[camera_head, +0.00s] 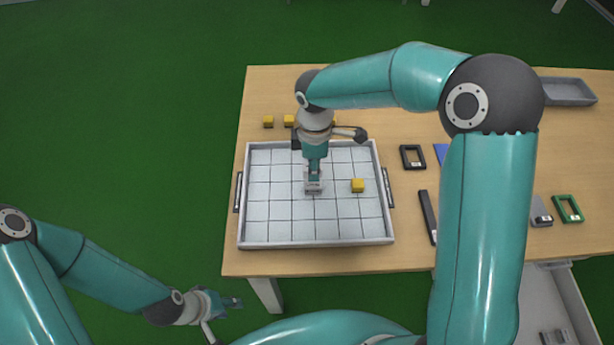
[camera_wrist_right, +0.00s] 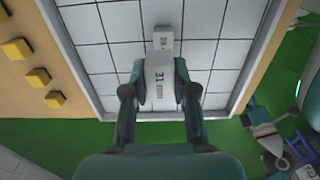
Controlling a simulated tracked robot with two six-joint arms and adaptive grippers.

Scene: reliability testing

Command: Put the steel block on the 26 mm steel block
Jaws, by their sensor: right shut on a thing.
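My right gripper (camera_head: 314,173) points down over the middle of the gridded tray (camera_head: 275,232). In the right wrist view, the right gripper (camera_wrist_right: 160,88) is shut on a light grey steel block (camera_wrist_right: 160,73) marked 31. A second grey block (camera_wrist_right: 164,38) shows just past its far end, partly hidden; its small label is hard to read. In the head view, grey block surfaces (camera_head: 313,188) show under the fingers. I cannot tell whether the two blocks touch. My left gripper (camera_head: 228,303) hangs low at the lower left, off the table; its finger opening is unclear.
A yellow cube (camera_head: 358,185) sits in the tray, right of the blocks. More yellow cubes (camera_head: 268,121) stand behind the tray. A black frame (camera_head: 412,157), a dark bar (camera_head: 427,216) and a green frame (camera_head: 568,208) lie to the right. Much of the tray is clear.

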